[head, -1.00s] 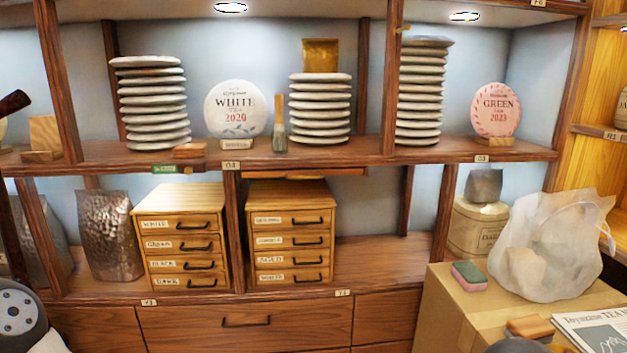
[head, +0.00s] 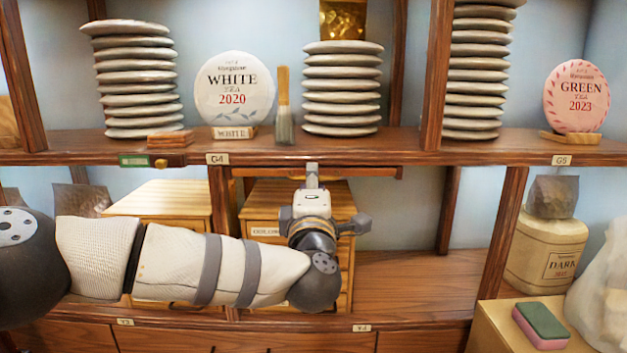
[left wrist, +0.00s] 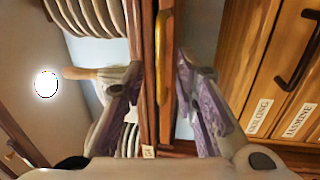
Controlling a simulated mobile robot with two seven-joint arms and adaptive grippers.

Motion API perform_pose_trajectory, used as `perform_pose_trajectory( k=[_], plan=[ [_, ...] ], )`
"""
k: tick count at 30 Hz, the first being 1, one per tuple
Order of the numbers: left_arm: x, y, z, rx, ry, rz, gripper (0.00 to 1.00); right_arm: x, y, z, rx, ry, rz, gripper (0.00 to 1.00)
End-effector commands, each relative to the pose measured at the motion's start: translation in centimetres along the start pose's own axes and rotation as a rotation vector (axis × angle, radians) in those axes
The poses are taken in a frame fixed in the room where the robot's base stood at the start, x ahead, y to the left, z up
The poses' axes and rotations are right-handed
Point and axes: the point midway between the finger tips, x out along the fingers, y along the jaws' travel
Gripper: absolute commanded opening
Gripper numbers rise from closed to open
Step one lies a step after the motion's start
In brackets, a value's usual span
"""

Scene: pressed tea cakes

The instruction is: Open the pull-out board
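The pull-out board (head: 376,173) is a thin reddish-brown wooden board under the upper shelf, above the right small drawer cabinet. In the left wrist view a golden strip (left wrist: 163,50) runs along the wood front there; I cannot tell if it is the board's pull. My left gripper (head: 312,172) is in front of the board, pointing at it, and hides part of it. In the left wrist view the left gripper (left wrist: 160,68) is open, its two purple-grey fingers on either side of the wood edges. I cannot tell contact. My right gripper is not in view.
Stacked tea cakes (head: 343,88), a brush (head: 284,110) and a white tea cake (head: 234,90) stand on the upper shelf (head: 420,145). Small drawer cabinets (head: 160,198) stand below, partly behind my left arm. Right of them, the lower shelf (head: 425,270) is clear.

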Motion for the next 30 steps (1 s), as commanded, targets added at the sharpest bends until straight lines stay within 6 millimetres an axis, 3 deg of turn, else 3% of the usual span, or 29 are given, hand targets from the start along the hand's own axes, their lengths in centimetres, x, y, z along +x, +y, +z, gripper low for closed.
perform_pose_trajectory(
  k=[4,13,17,30],
  plan=[
    [1.6,-0.1,0.0,0.000,0.001,-0.001,0.27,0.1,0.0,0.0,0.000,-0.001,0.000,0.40],
    [2.0,-0.1,0.1,0.001,-0.002,-0.002,0.27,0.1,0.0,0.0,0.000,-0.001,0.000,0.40],
    [2.0,-0.1,0.1,0.001,-0.002,-0.002,0.00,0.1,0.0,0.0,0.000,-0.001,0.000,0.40],
    [1.3,0.3,0.1,0.003,-0.002,-0.001,0.00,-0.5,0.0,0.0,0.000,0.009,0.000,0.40]
  ],
)
